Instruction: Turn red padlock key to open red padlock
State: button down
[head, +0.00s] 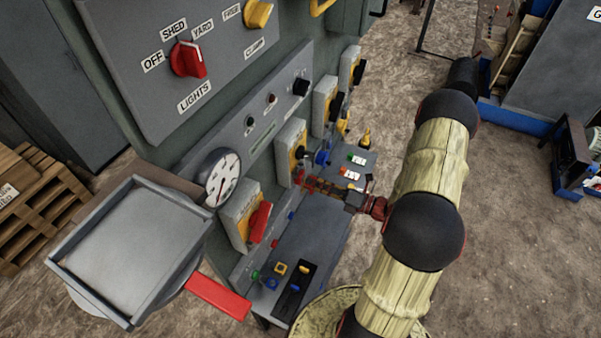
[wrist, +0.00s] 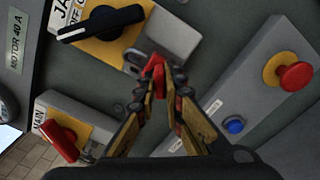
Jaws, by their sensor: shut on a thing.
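My gripper (wrist: 158,82) is shut on a small red piece (wrist: 155,66) at its fingertips, in the middle of the wrist view. This looks like the red padlock key, at or in the red padlock; I cannot tell key from lock body here. It sits beside a grey metal plate (wrist: 134,62) below the black-handled jaw switch (wrist: 100,22). In the head view my gripper (head: 303,181) reaches left to the panel near that switch (head: 293,150), and the red piece cannot be made out.
The main switch with a red handle (head: 258,222) is nearer on the panel. A grey box with a red stop button (wrist: 295,76) and a blue button (wrist: 233,125) is at the right of the wrist view. A shelf (head: 300,245) with small coloured items lies below my gripper.

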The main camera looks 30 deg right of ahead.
dwell(0.4)
jog(key=c, duration=2.1)
grip_release()
jog(key=shift+w+a, duration=0.1)
jog(key=shift+w, duration=0.05)
jog(key=shift+o, duration=1.4)
jog(key=v, duration=0.8)
jog(key=shift+p, duration=0.4)
